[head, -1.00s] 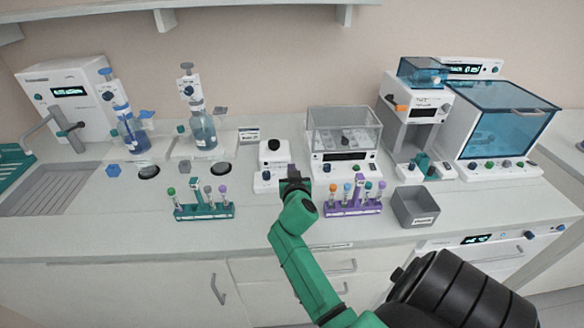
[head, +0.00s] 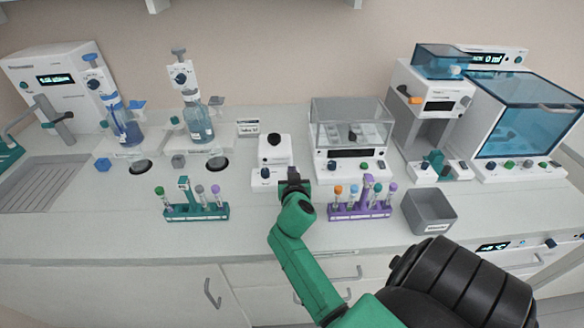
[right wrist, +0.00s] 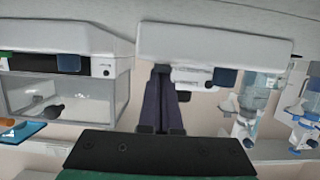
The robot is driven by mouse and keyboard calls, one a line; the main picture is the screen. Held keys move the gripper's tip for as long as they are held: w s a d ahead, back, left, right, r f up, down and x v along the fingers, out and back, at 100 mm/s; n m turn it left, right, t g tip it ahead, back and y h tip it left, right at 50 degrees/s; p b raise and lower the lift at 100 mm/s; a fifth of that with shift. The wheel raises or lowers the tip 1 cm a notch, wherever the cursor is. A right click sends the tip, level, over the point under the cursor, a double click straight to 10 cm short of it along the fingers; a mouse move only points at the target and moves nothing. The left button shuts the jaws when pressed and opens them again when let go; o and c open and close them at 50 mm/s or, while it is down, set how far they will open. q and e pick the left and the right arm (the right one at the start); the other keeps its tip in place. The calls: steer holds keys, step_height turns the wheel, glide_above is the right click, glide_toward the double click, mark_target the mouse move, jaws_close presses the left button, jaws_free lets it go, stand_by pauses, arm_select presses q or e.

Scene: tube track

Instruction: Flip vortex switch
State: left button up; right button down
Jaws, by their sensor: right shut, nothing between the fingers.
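The vortex mixer (head: 274,150) is a small white box with a black cup on top, standing in the middle of the bench. A dark blue knob (head: 265,173) sits on the left of its front. My right gripper (head: 292,180) is shut and empty at the right part of the mixer's front, and it hides that part, so I cannot make out the switch. In the right wrist view the mixer (right wrist: 215,40) is above, with the dark knob (right wrist: 225,77) right of my closed fingers (right wrist: 162,75). Contact cannot be told. My left gripper is not in view.
A teal tube rack (head: 197,212) stands left of my right arm and a purple rack (head: 362,208) close on its right. A balance (head: 350,167) stands right of the mixer. A grey bin (head: 428,212) is further right. Bare bench lies in front of the racks.

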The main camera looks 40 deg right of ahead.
steer(key=shift+b, duration=0.55)
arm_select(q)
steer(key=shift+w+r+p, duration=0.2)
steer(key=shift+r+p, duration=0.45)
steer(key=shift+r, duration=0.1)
arm_select(e)
steer(key=shift+r, duration=0.85)
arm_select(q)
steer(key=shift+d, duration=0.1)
